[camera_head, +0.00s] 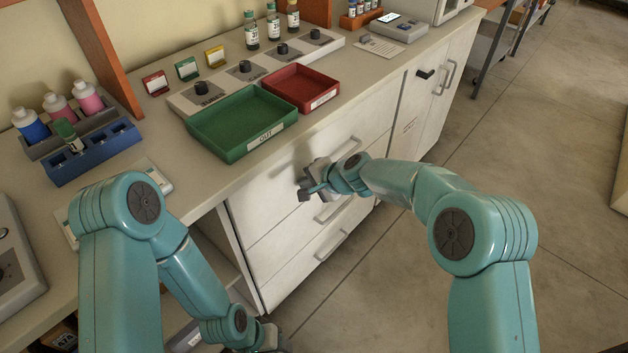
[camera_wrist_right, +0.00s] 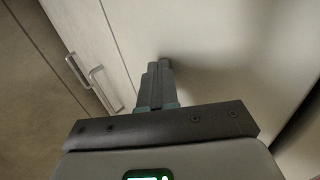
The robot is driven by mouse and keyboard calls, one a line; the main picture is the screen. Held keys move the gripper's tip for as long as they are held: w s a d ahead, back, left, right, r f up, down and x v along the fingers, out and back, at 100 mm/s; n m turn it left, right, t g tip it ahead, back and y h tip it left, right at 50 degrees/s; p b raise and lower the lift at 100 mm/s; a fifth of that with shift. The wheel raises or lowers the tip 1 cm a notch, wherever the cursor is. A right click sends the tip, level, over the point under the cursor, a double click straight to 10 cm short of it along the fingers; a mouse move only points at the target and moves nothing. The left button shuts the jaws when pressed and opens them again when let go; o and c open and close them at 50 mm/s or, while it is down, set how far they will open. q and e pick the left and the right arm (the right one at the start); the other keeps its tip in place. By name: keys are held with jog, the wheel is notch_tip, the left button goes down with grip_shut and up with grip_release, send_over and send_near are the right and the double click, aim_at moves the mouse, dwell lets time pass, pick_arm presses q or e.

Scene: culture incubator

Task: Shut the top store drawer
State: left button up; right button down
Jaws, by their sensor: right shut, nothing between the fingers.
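The top store drawer (camera_head: 262,201) has a plain pale front under the bench top; it looks flush or nearly so with the fronts below, and I cannot tell whether a small gap is left. My right gripper (camera_head: 306,187) is shut and empty, right in front of this drawer front. In the right wrist view its closed fingers (camera_wrist_right: 164,66) point at the pale front (camera_wrist_right: 225,45), with the tips at or very close to it.
Lower drawers with bar handles (camera_head: 331,246) are beneath; one handle shows in the right wrist view (camera_wrist_right: 96,76). A green tray (camera_head: 232,152) and a red tray (camera_head: 325,100) stand on the bench above. A cupboard (camera_head: 425,100) is to the right. The floor in front is clear.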

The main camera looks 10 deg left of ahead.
jog(key=shift+a+r, duration=0.15)
jog(key=shift+a, duration=0.05)
jog(key=shift+w+r, duration=0.1)
dwell(0.4)
